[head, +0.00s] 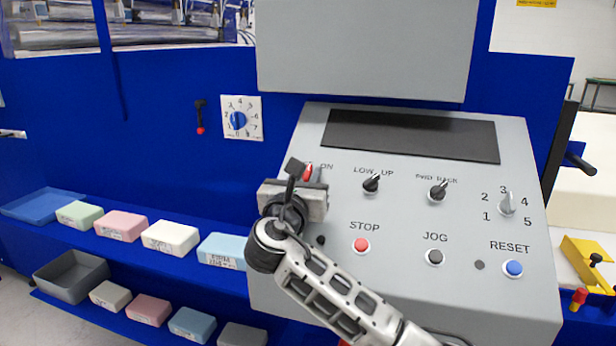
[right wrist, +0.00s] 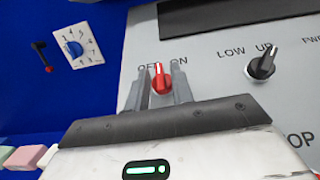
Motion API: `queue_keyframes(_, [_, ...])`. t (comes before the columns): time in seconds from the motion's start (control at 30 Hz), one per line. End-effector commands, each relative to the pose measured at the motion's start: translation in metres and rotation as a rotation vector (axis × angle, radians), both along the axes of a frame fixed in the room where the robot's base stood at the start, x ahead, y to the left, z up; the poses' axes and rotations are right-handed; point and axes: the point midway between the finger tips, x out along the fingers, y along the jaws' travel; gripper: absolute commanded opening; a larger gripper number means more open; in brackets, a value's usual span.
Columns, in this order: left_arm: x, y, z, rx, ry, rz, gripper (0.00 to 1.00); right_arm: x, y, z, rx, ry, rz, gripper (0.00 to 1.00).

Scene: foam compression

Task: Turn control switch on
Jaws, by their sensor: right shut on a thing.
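The control switch (right wrist: 161,79) is a red knob with a white pointer mark, under the OFF and ON labels on the sloped grey panel (head: 340,215). In the right wrist view its pointer is roughly upright, tilted slightly to the OFF side. My right gripper (right wrist: 160,92) is at the knob, with one finger on each side, shut on it. In the head view the red knob (head: 308,171) shows only in part behind my right gripper (head: 309,178), and the OFF label is hidden. My left gripper is not in view.
The LOW/UP knob (head: 371,184) is just right of my gripper. The red STOP button (head: 361,245) is below it. A blue dial (head: 238,121) and a black lever with red tip (head: 200,117) are on the blue wall. Foam blocks (head: 170,237) line shelves at left.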

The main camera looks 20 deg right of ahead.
Motion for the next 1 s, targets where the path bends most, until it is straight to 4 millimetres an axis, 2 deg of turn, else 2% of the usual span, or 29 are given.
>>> queue_keyframes(0.6, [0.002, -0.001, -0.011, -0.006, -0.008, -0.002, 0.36, 0.005, 0.007, -0.003, 0.241, -0.156, -0.473, 0.01])
queue_keyframes(1.0, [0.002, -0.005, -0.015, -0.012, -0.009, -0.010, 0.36, 0.007, 0.007, -0.002, 0.312, -0.201, -0.614, 0.01])
